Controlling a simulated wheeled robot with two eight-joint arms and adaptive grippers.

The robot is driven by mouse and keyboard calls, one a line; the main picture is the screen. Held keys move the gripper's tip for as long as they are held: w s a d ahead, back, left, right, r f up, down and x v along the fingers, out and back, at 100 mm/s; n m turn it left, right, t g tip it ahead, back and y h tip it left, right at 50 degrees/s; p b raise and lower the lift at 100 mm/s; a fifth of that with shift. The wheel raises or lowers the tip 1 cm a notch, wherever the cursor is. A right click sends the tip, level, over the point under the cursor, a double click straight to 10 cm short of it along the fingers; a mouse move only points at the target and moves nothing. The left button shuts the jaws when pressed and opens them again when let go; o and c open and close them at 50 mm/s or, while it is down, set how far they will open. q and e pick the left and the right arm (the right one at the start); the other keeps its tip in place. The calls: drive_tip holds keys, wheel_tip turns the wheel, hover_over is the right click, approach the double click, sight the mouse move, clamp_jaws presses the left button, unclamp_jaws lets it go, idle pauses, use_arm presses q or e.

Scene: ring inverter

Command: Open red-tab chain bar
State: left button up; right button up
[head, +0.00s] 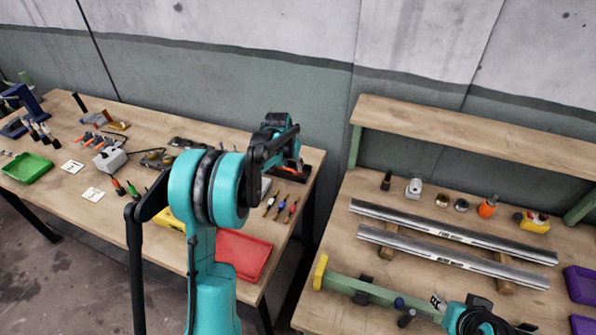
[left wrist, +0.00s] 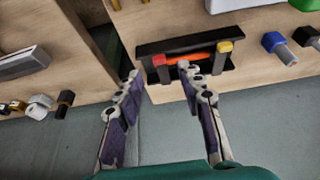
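A dark rack (left wrist: 185,45) with an orange bar (left wrist: 196,58) stands at the right end of the left workbench. In the left wrist view the bar has a red tab (left wrist: 159,60) at one end and a yellow tab (left wrist: 225,46) at the other. My left gripper (left wrist: 158,72) is open, its fingers on either side of the red tab in the picture. The right-hand fingertip overlaps the bar; I cannot tell if it touches. In the head view my left gripper (head: 283,145) hides much of the rack (head: 298,188). Teal parts of my right arm show at the bottom right; its fingers are unclear.
A red tray (head: 243,254), several screwdrivers (head: 281,207) and a green tray (head: 27,168) are on the left bench. A gap separates it from the right bench, which holds two metal rails (head: 450,236) and a green beam (head: 365,289) with a yellow end.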

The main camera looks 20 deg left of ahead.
sight(295, 172)
use_arm(q)
drive_tip(key=shift+b+x, duration=0.5)
drive_tip(key=shift+x, duration=1.9)
clamp_jaws()
